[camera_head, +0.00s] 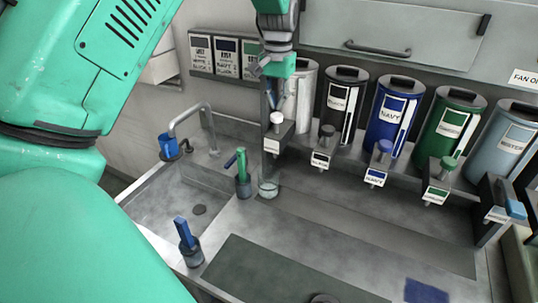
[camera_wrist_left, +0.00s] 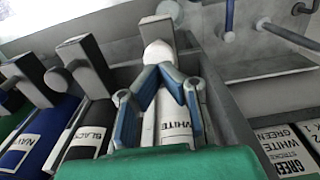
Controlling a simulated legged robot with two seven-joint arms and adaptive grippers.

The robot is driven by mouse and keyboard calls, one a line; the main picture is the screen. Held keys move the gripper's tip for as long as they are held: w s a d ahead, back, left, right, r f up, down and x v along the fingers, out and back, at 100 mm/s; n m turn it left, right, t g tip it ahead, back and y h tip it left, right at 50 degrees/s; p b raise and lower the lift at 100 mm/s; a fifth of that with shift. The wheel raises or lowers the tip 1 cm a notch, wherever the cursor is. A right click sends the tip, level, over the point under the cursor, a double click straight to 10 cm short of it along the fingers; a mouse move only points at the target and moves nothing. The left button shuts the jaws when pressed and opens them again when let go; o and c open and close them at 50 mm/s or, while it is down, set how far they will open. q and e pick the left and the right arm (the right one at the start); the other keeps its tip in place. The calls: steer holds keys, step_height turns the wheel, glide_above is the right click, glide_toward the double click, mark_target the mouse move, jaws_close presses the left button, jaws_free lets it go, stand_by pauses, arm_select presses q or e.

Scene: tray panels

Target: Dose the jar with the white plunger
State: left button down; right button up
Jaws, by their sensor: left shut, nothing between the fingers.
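The white plunger (camera_head: 276,119) is a pale knob on a metal bracket in front of the white canister (camera_head: 303,97). A clear glass jar (camera_head: 268,189) stands upright on the counter below that bracket. My left gripper (camera_head: 270,84) is above the plunger, pointing down, with a small gap between them. In the left wrist view its blue fingers (camera_wrist_left: 159,70) are closed together and empty, close to a white rounded end (camera_wrist_left: 157,53). I cannot tell there whether they touch it. My right gripper is out of view.
Black, navy (camera_head: 394,108), green (camera_head: 450,130) and lighter blue canisters stand to the right, with their own plungers in front. A green-handled tool (camera_head: 242,170) stands just left of the jar. A sink with a faucet (camera_head: 190,118) is at the left.

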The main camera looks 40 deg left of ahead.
mark_target(277, 115)
arm_select(q)
steer(key=shift+f, duration=0.15)
steer(key=shift+s+f+b, duration=0.1)
steer(key=shift+f+b, duration=0.4)
steer(key=shift+f, duration=1.8)
steer(key=shift+d+r, duration=0.1)
steer(key=shift+r+p, duration=0.5)
steer(key=shift+r, duration=1.85)
steer(key=shift+f, duration=0.1)
steer(key=shift+f+b, duration=0.5)
steer(key=shift+f, duration=1.85)
steer(key=shift+r, duration=0.1)
steer(key=shift+r+p, duration=0.55)
steer(key=shift+r, duration=1.8)
